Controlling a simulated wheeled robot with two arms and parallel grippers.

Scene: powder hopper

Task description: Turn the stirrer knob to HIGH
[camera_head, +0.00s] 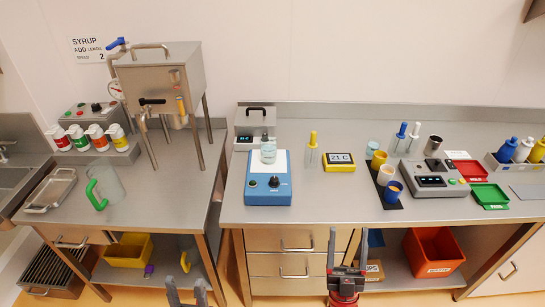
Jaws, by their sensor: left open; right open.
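The blue stirrer (256,193) with a white top plate stands near the front left of the right-hand bench. Its dark knob (274,182) is on the front face, with a small green round part to its left; the knob's setting is too small to read. A clear bottle (268,150) stands on the plate. My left gripper (187,283) is open at the bottom edge, below and left of the stirrer. My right gripper (347,236) is open and empty in front of the bench drawers, below and right of the stirrer. Neither touches the stirrer.
A steel hopper (165,75) stands on the left bench, with a green-handled jug (105,187) in front. Right of the stirrer are a yellow timer-like display (339,162), several cups and a grey scale-like device (433,179).

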